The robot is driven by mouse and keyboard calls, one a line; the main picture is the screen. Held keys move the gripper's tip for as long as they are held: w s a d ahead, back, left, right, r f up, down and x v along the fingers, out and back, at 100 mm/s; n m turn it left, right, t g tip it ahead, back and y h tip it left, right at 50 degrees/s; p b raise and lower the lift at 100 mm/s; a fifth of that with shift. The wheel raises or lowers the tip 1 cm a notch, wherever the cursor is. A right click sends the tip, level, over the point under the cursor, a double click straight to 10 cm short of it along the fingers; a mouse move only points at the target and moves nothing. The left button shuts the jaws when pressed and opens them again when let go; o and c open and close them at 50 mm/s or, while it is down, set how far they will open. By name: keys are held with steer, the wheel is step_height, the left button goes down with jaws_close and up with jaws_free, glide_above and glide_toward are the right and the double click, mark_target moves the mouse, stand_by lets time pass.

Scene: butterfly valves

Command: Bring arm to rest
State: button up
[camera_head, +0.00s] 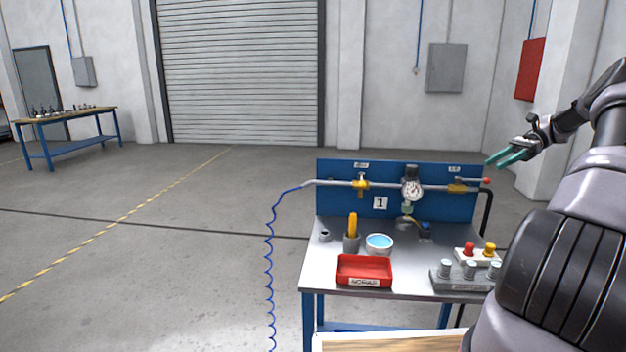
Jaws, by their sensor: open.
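My gripper (493,161) is at the right of the head view, at the end of my raised arm. Its teal fingers are open and empty, pointing left. In the picture they lie by the upper right corner of the blue valve panel (336,200), near the red tip of a valve handle (487,181). Whether they touch the panel or handle cannot be told, but they look apart. My arm fills the right side and hides part of the scene behind it.
A metal workbench (325,262) holds a red tray (364,270), a bowl with blue contents (379,243), a cup with a yellow tool (352,236) and a grey block (461,283) with several cylinders. A coiled blue hose (268,255) hangs left. Open floor lies left.

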steer(key=s+a+r+n+t+h, duration=0.1)
steer(key=s+a+r+n+h, duration=0.5)
steer(key=a, duration=0.5)
steer(key=s+a+r+n+h, duration=0.1)
steer(key=s+a+r+h, duration=0.25)
steer(key=a+r, duration=0.65)
steer(key=s+a+n+t, duration=0.2)
steer(key=s+a+t, duration=0.2)
steer(key=s, duration=0.6)
steer(key=s+a+r+n+t+h, duration=0.1)
steer(key=s+a+n+t, duration=0.1)
steer(key=s+a+t, duration=0.3)
steer(key=s, duration=0.4)
steer(key=shift+s+n, duration=0.35)
steer(key=shift+n, duration=0.05)
